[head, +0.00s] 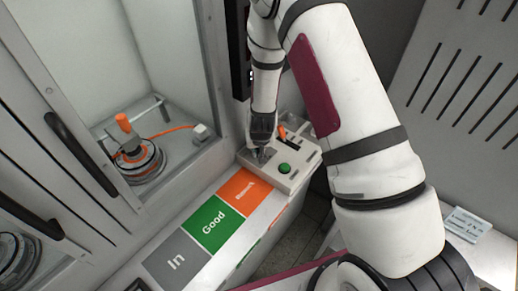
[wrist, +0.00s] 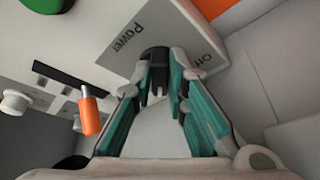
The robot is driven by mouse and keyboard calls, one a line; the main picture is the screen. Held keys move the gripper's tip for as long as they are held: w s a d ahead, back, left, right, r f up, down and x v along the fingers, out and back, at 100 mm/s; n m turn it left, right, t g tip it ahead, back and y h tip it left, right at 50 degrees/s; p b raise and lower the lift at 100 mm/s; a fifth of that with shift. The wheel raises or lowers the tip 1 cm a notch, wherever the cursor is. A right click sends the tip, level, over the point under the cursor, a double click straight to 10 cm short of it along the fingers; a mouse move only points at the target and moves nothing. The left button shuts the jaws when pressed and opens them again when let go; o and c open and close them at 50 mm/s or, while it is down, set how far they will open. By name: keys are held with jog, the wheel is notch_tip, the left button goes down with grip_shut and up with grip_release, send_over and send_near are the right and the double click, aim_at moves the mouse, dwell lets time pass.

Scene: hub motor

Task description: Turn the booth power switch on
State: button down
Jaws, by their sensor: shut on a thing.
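The booth power switch (wrist: 154,54) is a small black part on a light grey panel in the wrist view. The word "Power" is printed beside it, and a second short label, partly cut by a finger and hard to read, is to its right. My gripper (wrist: 162,78) has its teal-padded fingers shut on the switch. In the head view my gripper (head: 259,153) points down at the left part of the control box (head: 297,182); the switch is hidden there.
The box also carries a green button (head: 284,169) and an orange-handled lever (head: 282,132), close to my gripper. In, Good (head: 213,227) and Rework areas lie in front. At left, a glazed booth holds a motor-like part (head: 140,160) with an orange cable.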

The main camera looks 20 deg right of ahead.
dwell(0.3)
jog(key=c, duration=1.6)
grip_release()
jog(key=shift+r, duration=0.15)
jog(key=v, duration=1.1)
jog(key=shift+s+r, duration=0.2)
jog(key=shift+r, duration=0.1)
